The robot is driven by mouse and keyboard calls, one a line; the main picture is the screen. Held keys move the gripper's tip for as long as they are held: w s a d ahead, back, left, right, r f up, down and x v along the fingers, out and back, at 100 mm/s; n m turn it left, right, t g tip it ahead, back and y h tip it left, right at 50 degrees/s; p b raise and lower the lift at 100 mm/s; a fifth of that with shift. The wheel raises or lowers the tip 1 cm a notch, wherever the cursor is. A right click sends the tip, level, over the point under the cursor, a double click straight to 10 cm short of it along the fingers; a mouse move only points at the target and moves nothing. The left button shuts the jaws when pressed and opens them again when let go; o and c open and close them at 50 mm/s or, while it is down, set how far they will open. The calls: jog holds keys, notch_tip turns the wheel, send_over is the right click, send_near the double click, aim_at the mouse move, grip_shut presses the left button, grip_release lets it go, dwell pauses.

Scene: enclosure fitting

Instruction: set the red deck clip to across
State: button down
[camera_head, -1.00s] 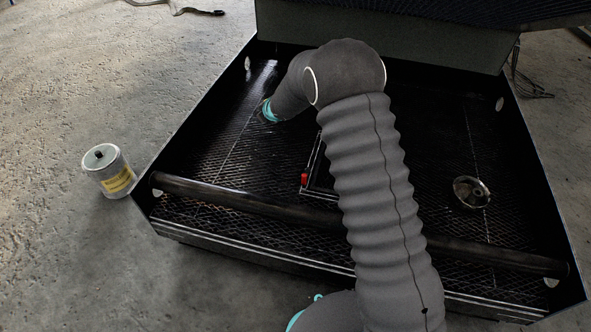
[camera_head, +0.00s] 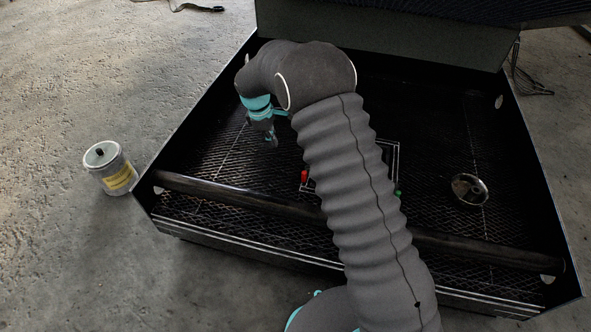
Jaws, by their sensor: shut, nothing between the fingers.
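The red deck clip (camera_head: 305,175) is a small red piece at the left edge of a white-lined frame (camera_head: 395,155) on the dark mesh deck. My arm covers much of that frame, and the clip is too small to tell how it is turned. My gripper (camera_head: 271,142) is shut and empty, pointing down over the mesh, to the left of and beyond the clip, apart from it. A small green piece (camera_head: 398,193) shows at the right side of the frame, just beside my arm.
A dark tube (camera_head: 235,195) crosses the tray's near side. A round metal fitting (camera_head: 469,189) lies on the mesh at right. Dark walls (camera_head: 197,105) bound the tray. A labelled can (camera_head: 110,168) stands outside on the concrete at left. The left mesh is clear.

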jog(key=s, duration=0.1)
jog(key=s+d+g, duration=0.1)
jog(key=shift+s+d+r+m+h, duration=0.1)
jog(key=shift+s+m+h, duration=0.2)
jog(key=shift+m+h, duration=0.1)
jog(key=x, duration=1)
jog(key=shift+s, duration=0.15)
jog(key=d, duration=0.2)
jog(key=shift+s+d+r, duration=0.1)
jog(key=shift+s+d, duration=0.1)
jog(key=shift+d, duration=0.45)
jog(key=shift+s+d, duration=0.15)
jog(key=shift+d, duration=0.2)
